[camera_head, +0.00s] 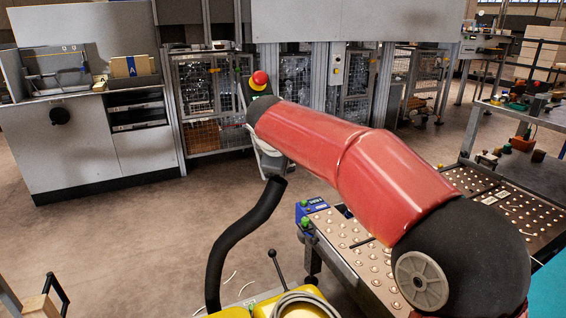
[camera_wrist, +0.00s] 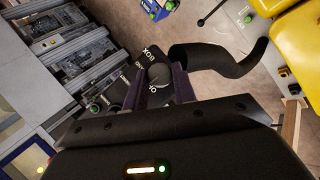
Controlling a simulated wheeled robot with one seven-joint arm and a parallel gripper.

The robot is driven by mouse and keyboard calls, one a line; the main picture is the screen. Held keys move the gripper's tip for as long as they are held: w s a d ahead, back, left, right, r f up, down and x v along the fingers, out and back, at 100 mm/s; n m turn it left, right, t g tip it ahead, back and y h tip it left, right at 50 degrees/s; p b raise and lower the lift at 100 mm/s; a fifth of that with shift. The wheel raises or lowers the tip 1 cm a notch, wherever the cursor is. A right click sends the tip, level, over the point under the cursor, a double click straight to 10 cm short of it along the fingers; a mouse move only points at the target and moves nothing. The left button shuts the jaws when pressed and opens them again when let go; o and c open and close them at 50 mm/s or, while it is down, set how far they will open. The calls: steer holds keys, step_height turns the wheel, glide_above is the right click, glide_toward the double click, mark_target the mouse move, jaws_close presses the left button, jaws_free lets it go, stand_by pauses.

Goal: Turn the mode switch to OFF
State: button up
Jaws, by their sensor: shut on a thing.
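The mode switch (camera_wrist: 159,74) is a dark round knob on a dark panel (camera_wrist: 127,70) with white lettering, near the middle of the wrist view. "BOX" can be read above the knob, and a partly covered label shows below it. My gripper (camera_wrist: 158,78) is shut on the knob, with one finger on either side. I cannot tell clearly which label the knob points to. In the head view my red arm hides the knob and most of the gripper; a red emergency button (camera_head: 259,79) shows at the panel's top.
A green button (camera_wrist: 95,108) sits left of the knob in the wrist view. A dark bent tube (camera_head: 238,240) rises in front of the panel. A roller-ball table (camera_head: 350,245) stands at the right. A grey cabinet (camera_head: 75,160) stands at the left, with open floor before it.

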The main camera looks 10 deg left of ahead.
steer(key=shift+n, duration=0.3)
stand_by(0.4)
steer(key=o, duration=1)
steer(key=v, duration=0.7)
steer(key=shift+s+r, duration=0.2)
steer(key=shift+s, duration=0.2)
